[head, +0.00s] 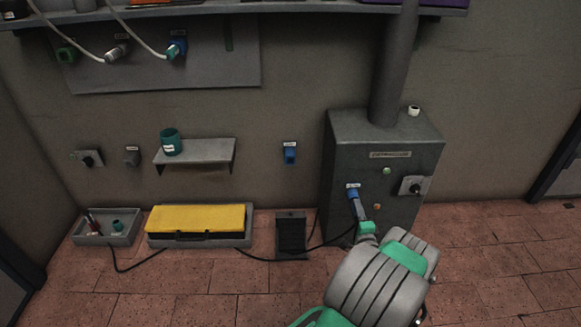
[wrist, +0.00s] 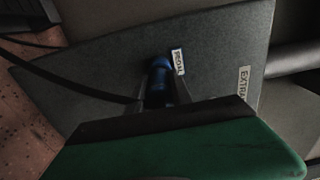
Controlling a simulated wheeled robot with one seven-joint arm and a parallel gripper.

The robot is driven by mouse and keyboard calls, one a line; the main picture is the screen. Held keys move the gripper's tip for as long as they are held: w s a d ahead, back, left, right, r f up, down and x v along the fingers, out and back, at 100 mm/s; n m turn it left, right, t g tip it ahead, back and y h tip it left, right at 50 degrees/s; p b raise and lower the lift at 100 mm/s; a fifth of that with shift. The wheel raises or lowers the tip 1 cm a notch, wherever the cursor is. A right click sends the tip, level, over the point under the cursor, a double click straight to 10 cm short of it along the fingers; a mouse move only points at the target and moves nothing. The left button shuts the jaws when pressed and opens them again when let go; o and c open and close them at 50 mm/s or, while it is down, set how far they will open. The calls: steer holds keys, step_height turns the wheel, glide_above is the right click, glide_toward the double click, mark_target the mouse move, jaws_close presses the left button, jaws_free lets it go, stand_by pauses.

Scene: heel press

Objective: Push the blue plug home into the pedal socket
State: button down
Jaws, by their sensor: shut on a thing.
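The blue plug (head: 352,194) is at the front face of the grey cabinet (head: 340,160), just under a small white label. In the wrist view the blue plug (wrist: 158,76) shows beyond my gripper, beside a label reading PEDAL (wrist: 178,62). My gripper (head: 361,212) is shut on the plug, low in front of the cabinet. The pedal socket is hidden behind the plug, and I cannot tell how deep the plug sits. A black cable (wrist: 75,80) runs in from the left towards the plug.
A foot pedal (head: 291,236), a yellow-topped case (head: 200,219) and a grey tray (head: 124,239) stand on the floor to the left. The floor at right is clear.

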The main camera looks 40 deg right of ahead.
steer(key=shift+w+d, duration=0.15)
steer(key=shift+w, duration=0.1)
steer(key=c, duration=1.1)
jaws_free()
steer(key=shift+o, duration=0.2)
